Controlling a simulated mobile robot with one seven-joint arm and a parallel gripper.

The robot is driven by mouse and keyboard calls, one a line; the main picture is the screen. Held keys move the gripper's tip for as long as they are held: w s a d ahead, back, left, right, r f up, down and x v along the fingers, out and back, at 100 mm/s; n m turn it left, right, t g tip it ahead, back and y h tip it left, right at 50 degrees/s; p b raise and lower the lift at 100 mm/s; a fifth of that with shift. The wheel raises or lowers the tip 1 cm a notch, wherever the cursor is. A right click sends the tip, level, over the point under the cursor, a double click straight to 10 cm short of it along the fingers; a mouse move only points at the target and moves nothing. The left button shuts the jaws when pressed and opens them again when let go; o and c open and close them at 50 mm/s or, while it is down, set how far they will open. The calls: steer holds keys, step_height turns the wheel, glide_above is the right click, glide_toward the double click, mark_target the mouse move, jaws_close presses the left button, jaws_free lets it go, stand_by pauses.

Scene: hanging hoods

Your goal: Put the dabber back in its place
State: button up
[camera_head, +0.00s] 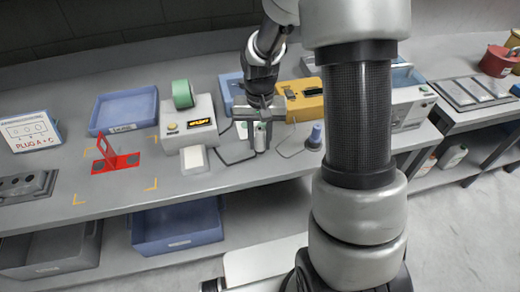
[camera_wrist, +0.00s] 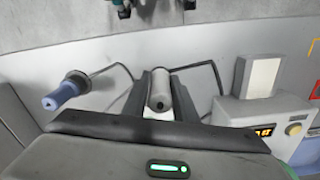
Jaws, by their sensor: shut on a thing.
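My gripper (camera_head: 259,140) is over the bench, right of the box with the small display. It is shut on a small grey and white cylinder, which I take to be the dabber (camera_head: 260,139). In the wrist view the dabber (camera_wrist: 160,92) stands between the two fingers, with a dark spot on its rounded end. I cannot tell whether its lower end touches the bench. Which spot is its place I cannot tell.
A blue-handled tool (camera_head: 315,136) stands in a ring to the right, with a cable. The display box (camera_head: 188,125) and its white pad (camera_head: 193,159) are left. A yellow unit (camera_head: 302,99) is behind. A red bracket (camera_head: 116,155) stands within yellow corner marks.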

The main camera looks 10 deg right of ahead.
mark_target(260, 149)
steer(key=shift+f, duration=1.75)
steer(key=shift+f+b, duration=0.2)
steer(key=shift+b, duration=0.1)
steer(key=o, duration=0.8)
steer(key=shift+o, duration=0.2)
